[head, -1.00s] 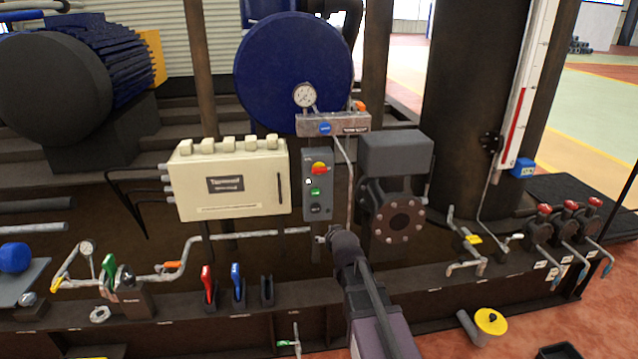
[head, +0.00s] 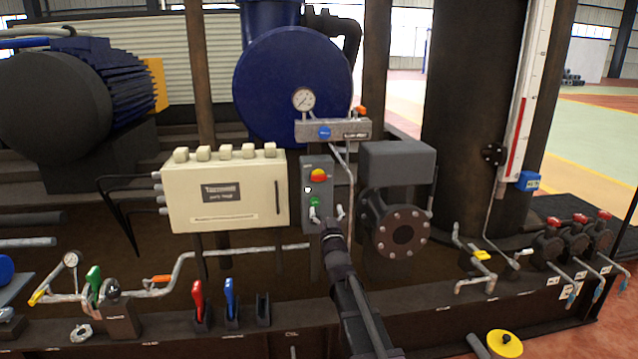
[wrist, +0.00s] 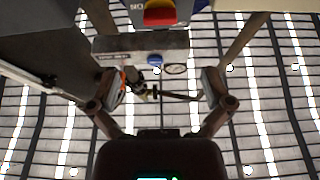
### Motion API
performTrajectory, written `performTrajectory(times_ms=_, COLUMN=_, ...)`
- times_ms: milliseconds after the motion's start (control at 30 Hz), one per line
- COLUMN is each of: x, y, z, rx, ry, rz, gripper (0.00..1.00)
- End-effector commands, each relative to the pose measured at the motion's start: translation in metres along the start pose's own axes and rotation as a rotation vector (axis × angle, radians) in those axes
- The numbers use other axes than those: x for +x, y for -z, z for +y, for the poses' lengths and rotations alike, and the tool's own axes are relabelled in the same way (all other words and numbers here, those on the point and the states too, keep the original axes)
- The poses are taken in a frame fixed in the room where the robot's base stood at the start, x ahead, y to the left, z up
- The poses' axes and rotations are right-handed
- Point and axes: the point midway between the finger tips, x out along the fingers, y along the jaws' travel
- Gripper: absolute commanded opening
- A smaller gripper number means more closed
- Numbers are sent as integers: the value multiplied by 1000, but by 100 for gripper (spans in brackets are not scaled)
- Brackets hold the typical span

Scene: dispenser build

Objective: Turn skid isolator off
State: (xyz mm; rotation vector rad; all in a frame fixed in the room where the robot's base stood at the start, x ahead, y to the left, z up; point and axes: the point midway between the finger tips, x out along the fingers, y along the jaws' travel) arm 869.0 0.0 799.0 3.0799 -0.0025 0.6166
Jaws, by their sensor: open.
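The skid isolator is most likely the red knob on a yellow plate (head: 318,175) at the top of the narrow grey control box (head: 308,205). Its exact handle angle is too small to tell. In the wrist view the red and yellow knob (wrist: 160,14) is at the top edge, partly cut off. My gripper (head: 326,213) is open and empty, below the knob in the head view, in front of the box's lower part. In the wrist view my gripper (wrist: 162,88) has its fingers spread wide, with nothing held.
A cream panel (head: 225,190) stands left of the control box, and a grey flanged unit (head: 398,165) stands close on the right. A gauge manifold (head: 333,130) with a blue button is above. Red, green and blue levers line the skid edge below.

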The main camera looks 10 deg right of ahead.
Motion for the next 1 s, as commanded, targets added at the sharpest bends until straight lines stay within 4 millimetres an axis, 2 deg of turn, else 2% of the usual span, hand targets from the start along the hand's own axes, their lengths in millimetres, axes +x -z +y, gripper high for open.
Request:
performTrajectory(times_ms=467, x=6, y=1, z=-1, rx=1, ry=1, rz=-2, gripper=100)
performTrajectory(times_ms=667, x=25, y=1, z=-1, rx=1, ry=1, rz=-2, gripper=100)
performTrajectory(times_ms=1000, x=76, y=1, z=-2, rx=1, ry=2, rz=-2, gripper=100)
